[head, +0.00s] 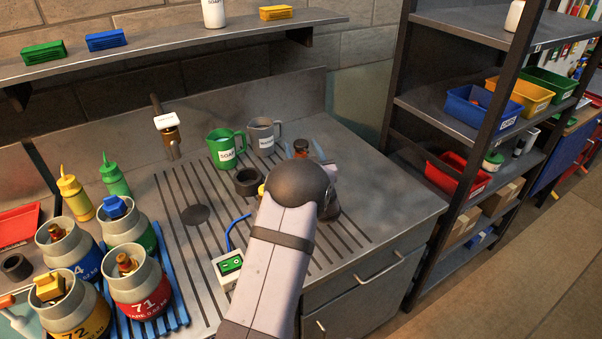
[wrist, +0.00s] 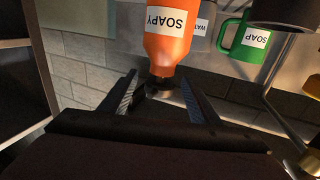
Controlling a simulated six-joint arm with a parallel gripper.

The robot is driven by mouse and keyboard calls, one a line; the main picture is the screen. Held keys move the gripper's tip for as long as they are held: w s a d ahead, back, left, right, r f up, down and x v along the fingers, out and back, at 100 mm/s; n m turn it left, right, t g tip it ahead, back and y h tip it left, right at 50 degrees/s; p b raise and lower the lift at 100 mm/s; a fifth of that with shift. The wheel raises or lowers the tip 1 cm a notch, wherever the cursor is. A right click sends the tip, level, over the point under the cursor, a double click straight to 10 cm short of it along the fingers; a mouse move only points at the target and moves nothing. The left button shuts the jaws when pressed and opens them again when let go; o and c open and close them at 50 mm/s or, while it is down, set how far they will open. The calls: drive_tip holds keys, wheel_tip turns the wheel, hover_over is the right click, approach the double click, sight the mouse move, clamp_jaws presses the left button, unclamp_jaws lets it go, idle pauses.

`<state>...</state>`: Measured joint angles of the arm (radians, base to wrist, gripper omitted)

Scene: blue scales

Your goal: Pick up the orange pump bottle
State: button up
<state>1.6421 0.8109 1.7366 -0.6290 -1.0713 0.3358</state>
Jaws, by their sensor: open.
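In the wrist view, the orange pump bottle (wrist: 172,35) with a white "SOAPY" label appears upside down. Its dark neck and pump end (wrist: 162,85) lie between the two fingers of my gripper (wrist: 162,90). The gripper is open, with a gap on both sides of the neck. In the head view, my own arm covers most of this spot. A small orange-brown patch shows just above the arm's end, and I cannot tell whether it is the bottle. The fingers are mostly hidden there.
A green "SOAP" mug (head: 226,150) and a grey mug (head: 263,138) stand behind the arm, near the backsplash. A black ring (head: 247,182) and a switch box (head: 229,264) are to the left. Gas canisters (head: 137,291) stand front left. The counter's right side is clear.

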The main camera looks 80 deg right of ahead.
sight(298, 140)
drive_tip(key=shift+p+x, duration=1)
drive_tip(key=shift+x, duration=1.55)
